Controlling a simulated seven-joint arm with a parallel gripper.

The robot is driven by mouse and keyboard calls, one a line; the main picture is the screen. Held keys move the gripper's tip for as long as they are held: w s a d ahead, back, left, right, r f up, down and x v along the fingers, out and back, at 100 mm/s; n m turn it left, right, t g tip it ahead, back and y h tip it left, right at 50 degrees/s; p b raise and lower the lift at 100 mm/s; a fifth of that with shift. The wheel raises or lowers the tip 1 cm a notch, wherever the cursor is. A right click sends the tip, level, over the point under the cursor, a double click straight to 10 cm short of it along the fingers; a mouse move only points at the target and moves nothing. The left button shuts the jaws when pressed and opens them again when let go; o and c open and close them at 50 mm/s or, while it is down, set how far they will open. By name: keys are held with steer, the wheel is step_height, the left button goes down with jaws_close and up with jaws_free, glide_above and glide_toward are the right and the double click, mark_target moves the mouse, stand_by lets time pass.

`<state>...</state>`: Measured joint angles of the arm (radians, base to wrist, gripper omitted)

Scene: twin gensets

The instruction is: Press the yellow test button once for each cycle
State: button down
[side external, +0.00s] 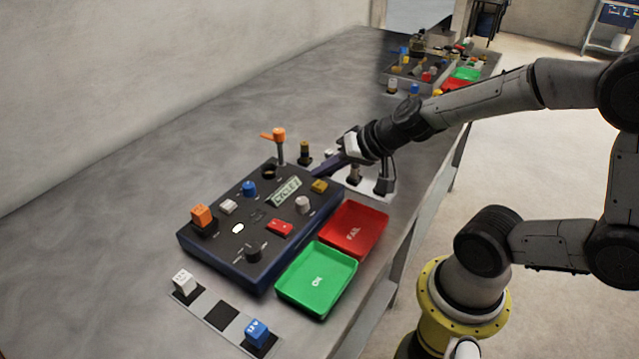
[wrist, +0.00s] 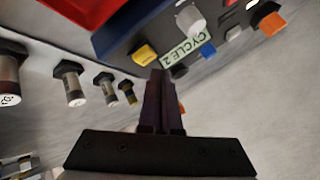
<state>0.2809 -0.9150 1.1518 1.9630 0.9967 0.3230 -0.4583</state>
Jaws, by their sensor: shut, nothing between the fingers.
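The yellow test button (side external: 319,185) sits near the far right corner of the dark control box (side external: 225,250). It also shows in the wrist view (wrist: 146,54). A pale label beside it (wrist: 185,47) reads "CYCLE 2"; it also shows in the side view (side external: 286,191). My gripper (side external: 316,173) is shut and empty at the box's far edge, close behind the yellow button. In the wrist view its fingertips (wrist: 160,73) appear just beside the button, with a small gap in the picture. Their height above the box is hard to tell.
A red FAIL tray (side external: 353,229) and a green OK tray (side external: 317,278) lie along the box's right side. An orange-topped lever (side external: 279,146) stands behind the box. Several upright cylinders (wrist: 70,82) stand near my gripper. A second similar station (side external: 430,70) is farther back.

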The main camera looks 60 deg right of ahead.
mark_target(324, 187)
steer(key=shift+r, duration=2.35)
stand_by(0.7)
steer(key=shift+r, duration=1.95)
